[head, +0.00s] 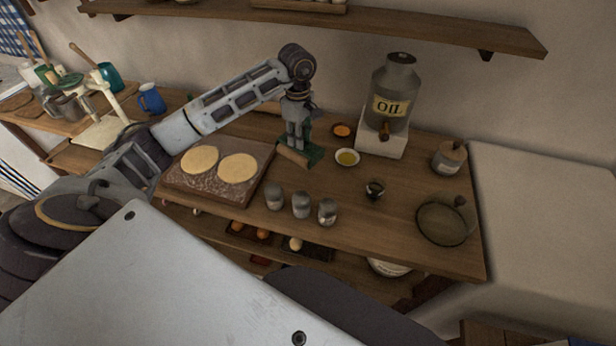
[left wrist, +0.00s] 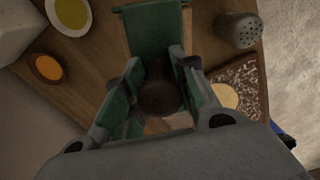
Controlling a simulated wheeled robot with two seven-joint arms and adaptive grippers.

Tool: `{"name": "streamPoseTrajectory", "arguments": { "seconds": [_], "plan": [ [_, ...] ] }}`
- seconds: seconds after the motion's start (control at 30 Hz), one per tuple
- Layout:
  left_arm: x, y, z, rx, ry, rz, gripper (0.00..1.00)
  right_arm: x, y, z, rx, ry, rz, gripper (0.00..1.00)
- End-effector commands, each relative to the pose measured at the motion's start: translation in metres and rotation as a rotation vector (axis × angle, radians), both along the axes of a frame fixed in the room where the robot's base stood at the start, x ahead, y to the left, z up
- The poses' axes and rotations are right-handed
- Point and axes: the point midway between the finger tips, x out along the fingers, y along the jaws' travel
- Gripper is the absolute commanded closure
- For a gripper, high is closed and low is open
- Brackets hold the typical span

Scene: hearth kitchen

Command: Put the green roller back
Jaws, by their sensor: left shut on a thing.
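My left gripper (head: 296,145) points down just right of the flour-dusted board and is shut on the roller (head: 291,155), low over the table. In the left wrist view the roller's dark brown rounded part (left wrist: 160,97) sits between the two fingers; much of the roller is hidden by the fingers. A green flat piece (head: 315,154) lies right by the fingertips, and it also shows in the left wrist view (left wrist: 157,30). I cannot tell if it is a rest or part of the roller, or whether the roller touches it. My right gripper is not in view.
The board (head: 215,196) with two dough rounds lies to the left. An oil can (head: 392,95) on a white block, an oil bowl (head: 347,158) and an orange spice dish (head: 341,130) stand to the right. Several shakers (head: 300,205) stand in front.

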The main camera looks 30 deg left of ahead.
Motion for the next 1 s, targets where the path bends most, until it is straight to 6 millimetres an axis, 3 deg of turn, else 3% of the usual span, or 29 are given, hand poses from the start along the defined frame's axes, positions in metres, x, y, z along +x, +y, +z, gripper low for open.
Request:
{"name": "streamPoseTrajectory", "arguments": {
  "seconds": [0.37, 0.8, 1.0],
  "plan": [
    [0.000, 0.000, -0.003, 0.000, 0.000, 0.000, 1.00, 0.002, 0.003, 0.001, 0.004, -0.003, 0.001, 0.60],
    [0.000, 0.000, -0.051, 0.000, 0.001, 0.000, 1.00, 0.002, -0.006, 0.009, -0.007, -0.003, 0.002, 0.60],
    [0.000, 0.000, -0.062, 0.000, -0.001, 0.000, 1.00, 0.002, -0.006, 0.010, -0.007, -0.002, 0.002, 0.60]
  ]
}}
